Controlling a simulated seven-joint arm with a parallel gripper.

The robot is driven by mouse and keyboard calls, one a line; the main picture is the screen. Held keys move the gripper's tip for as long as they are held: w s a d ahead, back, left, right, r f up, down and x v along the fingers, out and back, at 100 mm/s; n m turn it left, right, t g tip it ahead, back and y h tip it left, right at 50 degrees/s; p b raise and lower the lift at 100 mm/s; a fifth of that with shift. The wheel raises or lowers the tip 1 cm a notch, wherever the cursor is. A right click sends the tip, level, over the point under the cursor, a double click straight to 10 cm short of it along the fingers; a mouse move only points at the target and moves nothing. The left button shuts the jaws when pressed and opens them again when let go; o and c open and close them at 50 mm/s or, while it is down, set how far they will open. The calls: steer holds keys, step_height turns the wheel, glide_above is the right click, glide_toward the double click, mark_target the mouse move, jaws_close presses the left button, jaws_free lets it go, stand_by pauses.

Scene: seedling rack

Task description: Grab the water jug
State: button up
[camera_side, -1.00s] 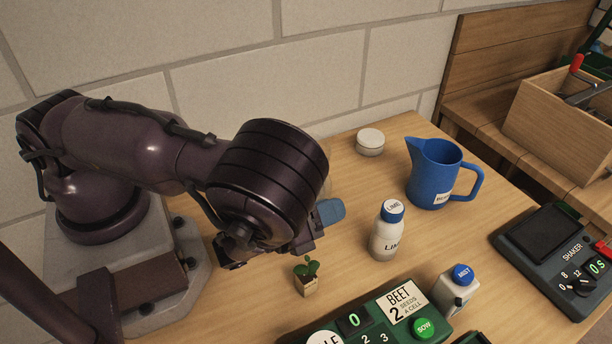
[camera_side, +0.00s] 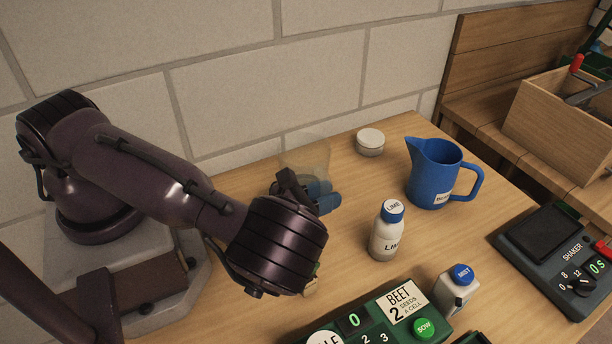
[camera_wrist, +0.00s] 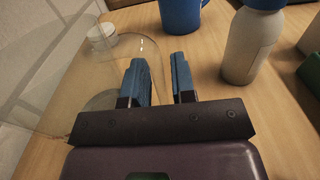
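A blue jug (camera_side: 431,172) with a spout, a handle and a white label stands upright on the wooden table, right of my gripper. The label is too small to read. In the wrist view only the jug's lower part (camera_wrist: 180,14) shows, at the top beyond my fingers. My gripper (camera_side: 322,196) is low over the table, well apart from the jug. In the wrist view its two blue fingers (camera_wrist: 159,78) stand apart with nothing seen held between them. A clear glass vessel (camera_side: 305,153) stands close beside the gripper; whether they touch I cannot tell.
A white bottle with a blue LIME cap (camera_side: 386,235) stands between gripper and jug, nearer the camera. A round white tin (camera_side: 370,142) is behind. The green seeder (camera_side: 378,325), MIST bottle (camera_side: 457,289) and shaker (camera_side: 553,255) lie in front and right.

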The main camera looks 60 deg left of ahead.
steer(key=shift+c, duration=0.2)
jaws_close()
steer(key=shift+d+r, duration=0.1)
